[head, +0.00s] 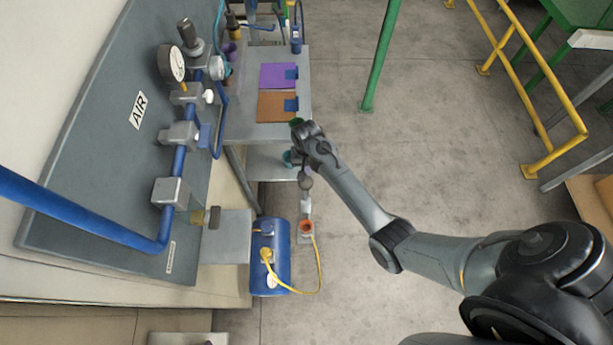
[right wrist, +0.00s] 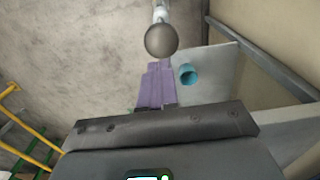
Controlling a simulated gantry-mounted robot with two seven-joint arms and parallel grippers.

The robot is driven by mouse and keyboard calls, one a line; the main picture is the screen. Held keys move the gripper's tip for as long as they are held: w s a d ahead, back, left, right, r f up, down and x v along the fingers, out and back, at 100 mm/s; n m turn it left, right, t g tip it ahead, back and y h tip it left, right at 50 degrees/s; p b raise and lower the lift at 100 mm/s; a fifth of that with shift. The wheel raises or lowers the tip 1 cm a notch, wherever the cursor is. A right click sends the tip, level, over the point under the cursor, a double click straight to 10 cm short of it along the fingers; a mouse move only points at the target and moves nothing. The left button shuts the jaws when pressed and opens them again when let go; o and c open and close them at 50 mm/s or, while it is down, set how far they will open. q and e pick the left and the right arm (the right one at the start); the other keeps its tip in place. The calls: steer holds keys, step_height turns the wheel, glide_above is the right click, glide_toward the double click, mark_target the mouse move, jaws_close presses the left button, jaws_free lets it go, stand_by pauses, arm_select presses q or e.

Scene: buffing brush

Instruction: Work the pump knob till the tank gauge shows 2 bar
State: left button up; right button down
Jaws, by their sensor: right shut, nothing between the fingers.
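The pump knob (head: 305,181) is a dark ball on a pale upright shaft over an orange-topped pump (head: 306,227). In the right wrist view the knob (right wrist: 160,39) appears beyond my fingertips, with a gap between. My right gripper (head: 303,164) is close by the knob, its fingers mostly hidden behind my wrist in the head view. In the right wrist view its purple-looking fingers (right wrist: 158,72) are shut and empty. The blue tank (head: 270,250) lies left of the pump, joined by a yellow hose (head: 319,270). A tank gauge reading cannot be made out. My left gripper is out of view.
A grey board marked AIR (head: 90,170) carries blue pipes, valves and a round white gauge (head: 173,64). A grey bench (head: 250,128) holds purple and orange mats. A teal cup (right wrist: 189,75) sits on a grey surface near my fingers.

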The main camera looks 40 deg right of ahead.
mark_target(306, 180)
step_height(306, 180, down, 6)
steer(key=shift+r+b, duration=0.1)
steer(key=shift+b, duration=0.2)
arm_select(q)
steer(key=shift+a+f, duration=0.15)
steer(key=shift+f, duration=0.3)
arm_select(e)
steer(key=shift+f, duration=0.4)
